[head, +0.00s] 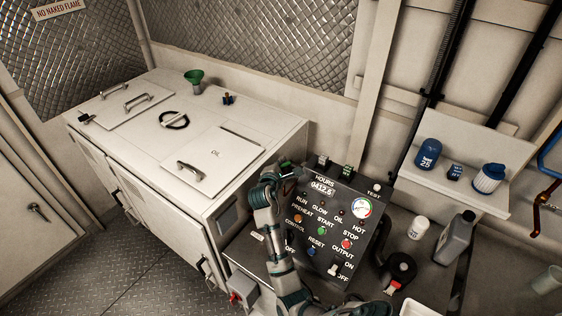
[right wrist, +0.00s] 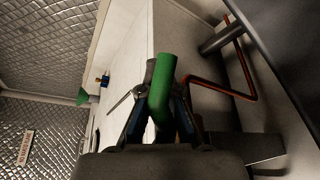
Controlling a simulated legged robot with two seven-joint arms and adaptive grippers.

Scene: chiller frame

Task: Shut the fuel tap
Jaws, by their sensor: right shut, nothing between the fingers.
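My right gripper (head: 284,168) reaches up to the left of the control panel, over the near edge of the white cabinet. In the right wrist view its dark fingers (right wrist: 160,112) are shut with nothing held. A thick green bent bar (right wrist: 163,82) stands right at the fingertips and overlaps them; it looks like the lever of the fuel tap. I cannot tell whether the fingers touch it. A grey metal piece shows just behind it. The tap's body is hidden by the gripper. My left gripper is in neither view.
A control panel (head: 327,230) with buttons stands right of my arm. The white cabinet (head: 247,140) has lids, handles and a green funnel (head: 194,77). A copper pipe (right wrist: 245,70) bends close by on the right. A shelf (head: 440,176) holds blue containers.

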